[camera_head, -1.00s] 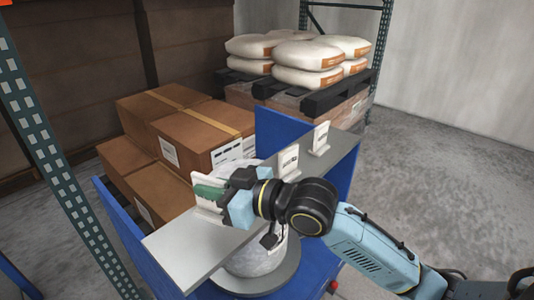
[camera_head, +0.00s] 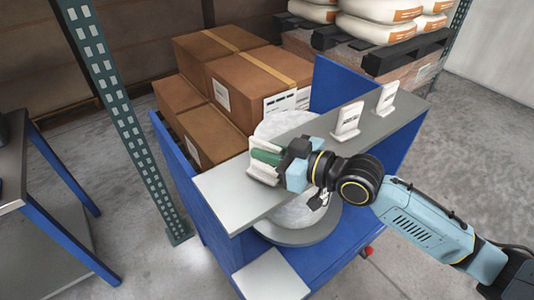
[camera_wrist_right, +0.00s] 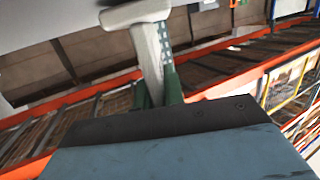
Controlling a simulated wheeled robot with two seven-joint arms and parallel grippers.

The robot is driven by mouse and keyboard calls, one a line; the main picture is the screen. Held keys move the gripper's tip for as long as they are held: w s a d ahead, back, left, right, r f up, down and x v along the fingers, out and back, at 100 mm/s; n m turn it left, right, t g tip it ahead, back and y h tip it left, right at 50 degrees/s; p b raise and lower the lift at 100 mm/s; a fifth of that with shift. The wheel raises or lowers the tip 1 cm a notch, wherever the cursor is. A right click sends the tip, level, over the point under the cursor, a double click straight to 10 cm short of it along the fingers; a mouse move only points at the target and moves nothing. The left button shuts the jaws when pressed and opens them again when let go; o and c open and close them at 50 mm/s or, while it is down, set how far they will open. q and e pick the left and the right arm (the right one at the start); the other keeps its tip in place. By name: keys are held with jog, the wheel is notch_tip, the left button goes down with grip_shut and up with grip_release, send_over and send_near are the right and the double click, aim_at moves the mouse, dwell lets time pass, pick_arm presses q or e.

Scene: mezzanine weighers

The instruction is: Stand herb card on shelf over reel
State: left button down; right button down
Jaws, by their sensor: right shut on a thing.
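My right gripper (camera_head: 268,157), with green fingertips, is shut on a white card (camera_head: 261,174) at the near left part of the grey shelf board (camera_head: 222,193). The card looks upright; I cannot tell whether its foot touches the board. In the right wrist view the card (camera_wrist_right: 150,58) shows edge-on between the green fingers (camera_wrist_right: 158,90), with its wider foot at the top. The pale reel (camera_head: 298,213) is under the board on a round grey plate (camera_head: 300,235), partly hidden by board and arm. My left gripper is not in view.
Two similar white cards (camera_head: 347,120) and (camera_head: 387,98) stand farther right along the board. Blue panels (camera_head: 340,92) frame the unit. Brown cartons (camera_head: 250,85) sit behind it, a green rack post (camera_head: 120,115) to its left. A blue-legged table (camera_head: 65,175) is at far left.

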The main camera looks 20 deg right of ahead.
jog(key=shift+f, duration=0.15)
jog(key=c, duration=1.9)
grip_release()
jog(key=shift+f, duration=0.1)
jog(key=shift+c, duration=0.2)
jog(key=o, duration=0.4)
jog(key=shift+o, duration=0.2)
jog(key=shift+r, duration=0.25)
jog(key=p+v, duration=0.1)
jog(key=v, duration=1.1)
jog(key=shift+d, duration=0.1)
